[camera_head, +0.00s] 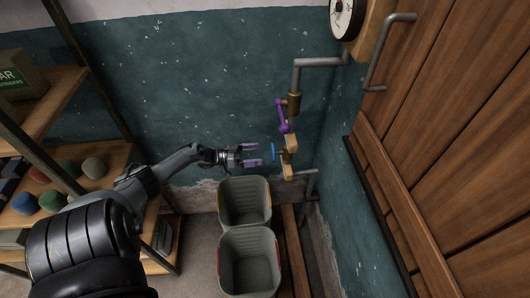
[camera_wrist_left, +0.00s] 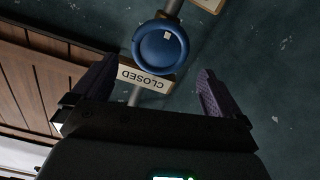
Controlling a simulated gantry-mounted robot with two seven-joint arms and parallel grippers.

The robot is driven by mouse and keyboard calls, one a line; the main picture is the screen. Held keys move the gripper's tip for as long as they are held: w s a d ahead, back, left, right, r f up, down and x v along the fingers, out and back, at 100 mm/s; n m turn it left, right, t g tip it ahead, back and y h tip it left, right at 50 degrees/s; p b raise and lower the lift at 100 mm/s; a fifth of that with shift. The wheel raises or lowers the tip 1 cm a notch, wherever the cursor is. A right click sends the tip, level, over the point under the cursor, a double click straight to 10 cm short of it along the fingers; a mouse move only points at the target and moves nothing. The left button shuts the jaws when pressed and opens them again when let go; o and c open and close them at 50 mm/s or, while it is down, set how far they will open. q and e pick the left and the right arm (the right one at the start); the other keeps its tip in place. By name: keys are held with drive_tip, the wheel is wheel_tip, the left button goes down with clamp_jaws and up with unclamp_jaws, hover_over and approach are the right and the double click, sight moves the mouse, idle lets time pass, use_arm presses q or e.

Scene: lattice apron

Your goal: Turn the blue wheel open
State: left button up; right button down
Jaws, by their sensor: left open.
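The blue wheel (camera_head: 273,152) is seen edge-on in the head view, on a brass valve on the pipe at the back wall. In the left wrist view the blue wheel (camera_wrist_left: 160,47) shows as a round ring with a small pale mark near its top. A sign reading CLOSED (camera_wrist_left: 146,77) lies beside it, upside down in that view. My left gripper (camera_head: 258,154) is open and empty just left of the wheel, apart from it. Its two purple-grey fingers (camera_wrist_left: 155,92) point toward the wheel in the wrist view. My right gripper is not in view.
A purple lever (camera_head: 282,117) sits on the pipe (camera_head: 297,75) just above the wheel. Two grey bins (camera_head: 231,183) stand on the floor below. Wooden shelves (camera_head: 107,153) are at left. A wooden door with a metal handle (camera_head: 389,52) is at right.

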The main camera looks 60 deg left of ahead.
use_arm(q)
drive_tip(key=v, duration=0.3)
drive_tip(key=shift+d, duration=0.1)
idle(0.4)
